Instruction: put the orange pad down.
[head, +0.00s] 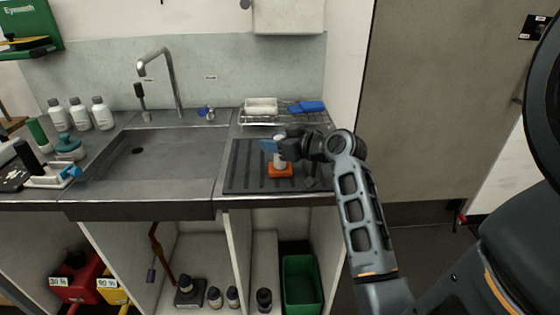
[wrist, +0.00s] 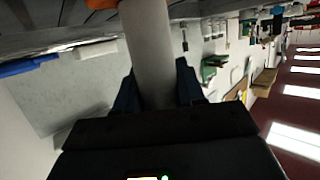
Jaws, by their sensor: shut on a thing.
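The orange pad (head: 280,171) is at the bottom end of a pale grey upright handle (head: 279,157), over the dark ribbed drainboard (head: 243,178) right of the sink. I cannot tell whether the pad touches the drainboard. My gripper (head: 277,147) is shut on the handle, above the pad. In the wrist view the handle (wrist: 147,40) runs between the two dark fingers of my gripper (wrist: 155,88). Only a small edge of the orange pad (wrist: 100,3) shows there, at the top.
A wire rack (head: 285,118) with a white tray (head: 261,105) and blue items (head: 308,107) stands behind the drainboard. The sink basin (head: 150,160) with its tall tap (head: 172,80) lies to the left. The drainboard around the pad looks clear.

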